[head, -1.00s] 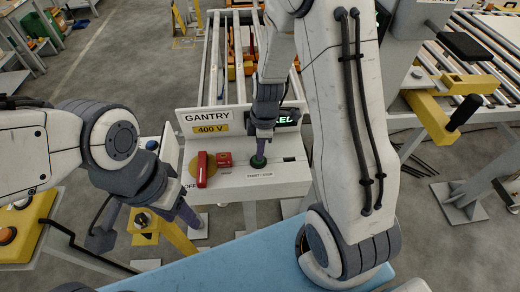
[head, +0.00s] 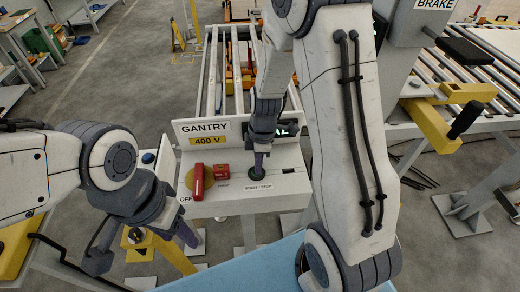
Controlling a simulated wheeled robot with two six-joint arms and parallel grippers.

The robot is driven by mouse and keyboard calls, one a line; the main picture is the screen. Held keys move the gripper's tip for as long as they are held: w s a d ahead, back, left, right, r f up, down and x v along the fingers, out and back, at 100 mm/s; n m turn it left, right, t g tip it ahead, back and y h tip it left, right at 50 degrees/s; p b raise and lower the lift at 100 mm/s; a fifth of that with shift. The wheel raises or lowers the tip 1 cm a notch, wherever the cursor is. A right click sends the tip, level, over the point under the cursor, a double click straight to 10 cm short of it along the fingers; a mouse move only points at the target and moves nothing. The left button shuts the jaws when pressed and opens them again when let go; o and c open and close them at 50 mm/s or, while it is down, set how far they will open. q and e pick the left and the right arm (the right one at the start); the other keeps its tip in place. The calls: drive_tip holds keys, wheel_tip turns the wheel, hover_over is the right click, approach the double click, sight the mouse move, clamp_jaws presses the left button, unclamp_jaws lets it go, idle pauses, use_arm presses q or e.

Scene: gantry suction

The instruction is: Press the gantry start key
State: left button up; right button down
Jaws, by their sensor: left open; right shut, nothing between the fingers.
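The start key (head: 257,175) is a round, dark button on the light gantry panel (head: 235,202), just above the START / STOP label. My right gripper (head: 259,168) is shut and empty. It points down with its tips at the key and covers part of it; they look to be touching, but I cannot tell how far the key is pressed. My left gripper (head: 148,240) is open and empty, at the lower left, apart from the panel.
A red switch handle (head: 198,182) on a yellow disc and a small red box (head: 223,171) sit left of the key. The GANTRY 400 V sign (head: 205,134) stands behind, beside a display partly hidden by my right gripper. A roller conveyor (head: 228,75) lies beyond.

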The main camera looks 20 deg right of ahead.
wheel_tip(320, 180, up, 4)
drive_tip(key=shift+d+r+p, duration=0.15)
drive_tip(key=shift+r+p, duration=0.1)
drive_tip(key=shift+p, duration=0.9)
wheel_tip(320, 180, up, 9)
drive_tip(key=b, duration=0.2)
drive_tip(key=shift+d, duration=0.45)
drive_tip(key=shift+a, duration=0.1)
drive_tip(key=s+a+f+m+b, duration=0.1)
drive_tip(key=s+a+m+b, duration=0.1)
drive_tip(key=s+a, duration=0.4)
drive_tip(key=s+a+f+m+b, duration=0.1)
drive_tip(key=s+a+m, duration=0.4)
drive_tip(key=s, duration=0.8)
drive_tip(key=shift+a+f+m+b, duration=0.3)
drive_tip(key=shift+a+b, duration=0.6)
drive_tip(key=shift+a, duration=0.3)
